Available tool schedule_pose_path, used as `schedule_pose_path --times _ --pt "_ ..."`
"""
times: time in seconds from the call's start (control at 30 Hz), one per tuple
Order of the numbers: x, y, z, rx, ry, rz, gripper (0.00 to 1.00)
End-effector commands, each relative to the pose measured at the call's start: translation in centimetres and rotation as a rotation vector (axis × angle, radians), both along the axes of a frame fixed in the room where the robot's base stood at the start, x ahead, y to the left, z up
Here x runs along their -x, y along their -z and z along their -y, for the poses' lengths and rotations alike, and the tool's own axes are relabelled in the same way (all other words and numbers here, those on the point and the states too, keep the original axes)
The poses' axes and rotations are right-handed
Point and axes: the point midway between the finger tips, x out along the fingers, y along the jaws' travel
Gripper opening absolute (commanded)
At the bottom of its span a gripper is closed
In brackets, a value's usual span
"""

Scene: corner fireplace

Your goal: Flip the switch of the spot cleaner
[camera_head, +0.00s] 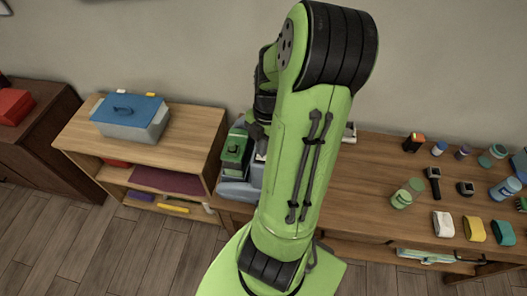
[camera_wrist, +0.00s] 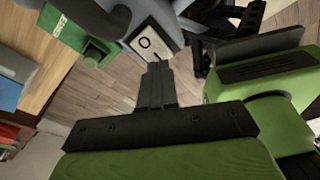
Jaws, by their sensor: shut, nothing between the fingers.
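The spot cleaner (camera_head: 238,189) stands between the low shelf and the long table, a grey body with a green tank. My arm partly covers it in the head view. In the wrist view its grey body (camera_wrist: 112,8) and green part (camera_wrist: 67,28) are at the top. Its white switch (camera_wrist: 147,43), marked with a circle and a line, faces the camera. My gripper (camera_wrist: 158,66) is shut and empty, its fingertips at the lower edge of the switch in the picture. Whether they touch it I cannot tell.
A wooden shelf (camera_head: 192,122) with a blue-lidded box (camera_head: 133,117) stands at left. The long table (camera_head: 350,190) at right holds jars (camera_head: 401,198), watches (camera_head: 433,182) and other small items. Wooden floor (camera_head: 90,240) is open at lower left.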

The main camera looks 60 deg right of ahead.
Motion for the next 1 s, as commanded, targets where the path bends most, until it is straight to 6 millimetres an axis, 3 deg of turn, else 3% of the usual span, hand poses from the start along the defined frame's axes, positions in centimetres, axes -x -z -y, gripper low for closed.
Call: schedule_pose_path --times 1.0 --pt "0.00 0.95 -0.01 0.000 0.000 0.000 0.00"
